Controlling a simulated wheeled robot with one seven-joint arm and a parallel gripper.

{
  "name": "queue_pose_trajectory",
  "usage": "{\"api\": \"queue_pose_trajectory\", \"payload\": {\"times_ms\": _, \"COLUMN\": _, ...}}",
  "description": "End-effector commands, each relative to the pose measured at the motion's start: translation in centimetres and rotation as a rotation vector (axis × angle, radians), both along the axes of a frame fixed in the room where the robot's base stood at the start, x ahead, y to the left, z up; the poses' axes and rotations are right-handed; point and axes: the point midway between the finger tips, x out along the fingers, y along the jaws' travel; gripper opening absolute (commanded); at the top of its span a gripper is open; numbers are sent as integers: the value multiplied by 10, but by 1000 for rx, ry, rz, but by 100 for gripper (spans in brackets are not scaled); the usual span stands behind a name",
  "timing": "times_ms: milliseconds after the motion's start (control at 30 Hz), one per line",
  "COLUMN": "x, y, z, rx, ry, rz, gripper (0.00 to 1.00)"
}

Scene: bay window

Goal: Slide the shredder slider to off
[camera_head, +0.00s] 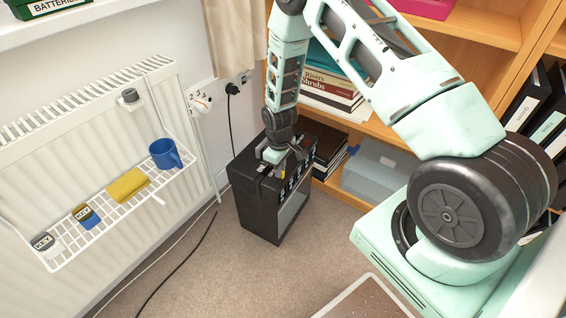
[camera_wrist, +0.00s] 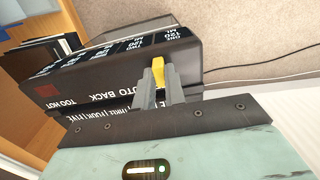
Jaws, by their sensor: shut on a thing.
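The black shredder (camera_head: 262,200) stands on the carpet below the wall socket, beside the bookcase. Its dark top with white lettering fills the upper left of the wrist view (camera_wrist: 120,72). The yellow slider (camera_wrist: 158,72) shows on the shredder's top between my fingertips. My gripper (camera_head: 278,160) is at the top of the shredder in the head view. In the wrist view my gripper (camera_wrist: 161,88) is shut on the yellow slider, with a grey finger on each side. The fingers hide the slider's lower part and some lettering, so its marked position cannot be read.
Cables cross the open carpet (camera_head: 230,285).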

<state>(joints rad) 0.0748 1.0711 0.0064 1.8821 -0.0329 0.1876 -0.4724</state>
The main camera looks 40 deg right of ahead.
Motion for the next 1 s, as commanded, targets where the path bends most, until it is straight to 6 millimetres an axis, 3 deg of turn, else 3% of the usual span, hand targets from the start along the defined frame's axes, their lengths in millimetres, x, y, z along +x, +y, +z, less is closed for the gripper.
{"api": "queue_pose_trajectory", "payload": {"times_ms": 133, "x": 0, "y": 1, "z": 0, "rx": 1, "ry": 0, "rz": 2, "gripper": 0}}
{"api": "queue_pose_trajectory", "payload": {"times_ms": 167, "x": 0, "y": 1, "z": 0, "rx": 1, "ry": 0, "rz": 2, "gripper": 20}}
{"api": "queue_pose_trajectory", "payload": {"times_ms": 200, "x": 0, "y": 1, "z": 0, "rx": 1, "ry": 0, "rz": 2, "gripper": 31}}
{"api": "queue_pose_trajectory", "payload": {"times_ms": 233, "x": 0, "y": 1, "z": 0, "rx": 1, "ry": 0, "rz": 2, "gripper": 35}}
{"api": "queue_pose_trajectory", "payload": {"times_ms": 500, "x": 0, "y": 0, "z": 1, "rx": 1, "ry": 0, "rz": 1, "gripper": 35}}
{"api": "queue_pose_trajectory", "payload": {"times_ms": 633, "x": 1, "y": 0, "z": 11, "rx": 0, "ry": -1, "rz": 1, "gripper": 35}}
{"api": "queue_pose_trajectory", "payload": {"times_ms": 767, "x": 1, "y": 0, "z": 34, "rx": 0, "ry": -3, "rz": 0, "gripper": 35}}
{"api": "queue_pose_trajectory", "payload": {"times_ms": 1000, "x": 1, "y": 0, "z": 91, "rx": 1, "ry": -4, "rz": 2, "gripper": 35}}
